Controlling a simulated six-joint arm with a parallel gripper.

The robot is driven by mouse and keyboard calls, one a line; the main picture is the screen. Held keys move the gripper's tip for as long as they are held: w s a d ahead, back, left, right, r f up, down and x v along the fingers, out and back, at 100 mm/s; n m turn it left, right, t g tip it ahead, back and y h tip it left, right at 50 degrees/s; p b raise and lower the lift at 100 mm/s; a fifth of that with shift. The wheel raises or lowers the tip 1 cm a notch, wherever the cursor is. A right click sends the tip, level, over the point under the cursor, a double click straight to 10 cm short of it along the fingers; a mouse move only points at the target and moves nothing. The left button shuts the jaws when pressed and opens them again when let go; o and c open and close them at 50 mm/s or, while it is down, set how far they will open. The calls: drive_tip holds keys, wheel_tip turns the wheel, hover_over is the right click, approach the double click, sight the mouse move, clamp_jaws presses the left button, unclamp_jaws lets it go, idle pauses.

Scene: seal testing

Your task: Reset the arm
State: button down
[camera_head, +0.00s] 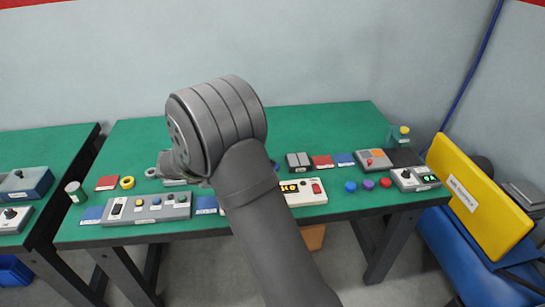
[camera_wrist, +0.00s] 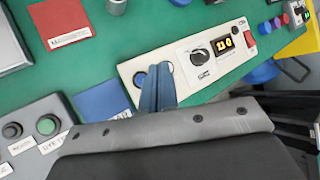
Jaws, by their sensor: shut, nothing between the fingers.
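My gripper (camera_wrist: 156,74) shows in the wrist view, its two narrow blue-grey fingers together with nothing between them. The fingertips overlap the left end of a white control panel (camera_wrist: 222,66), beside two round dark-rimmed spots; I cannot tell whether they touch it. The panel has a black knob, a lit orange display and a red switch. In the head view, my grey arm (camera_head: 262,215) rises over the front of the green table and hides the gripper and the panel's left part. The panel's right part (camera_head: 312,198) shows to the right of the arm.
The green table (camera_head: 310,120) is clear at the back. A grey button box (camera_head: 147,208) and blue pads stand left of my arm. Coloured knobs (camera_head: 368,184) and a grey device (camera_head: 414,179) stand at the right. A yellow case (camera_head: 478,200) stands beyond the right edge.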

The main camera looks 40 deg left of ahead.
drive_tip(key=shift+f, duration=0.7)
wheel_tip(320, 180, up, 5)
drive_tip(key=shift+r, duration=0.2)
drive_tip(key=shift+f, duration=0.1)
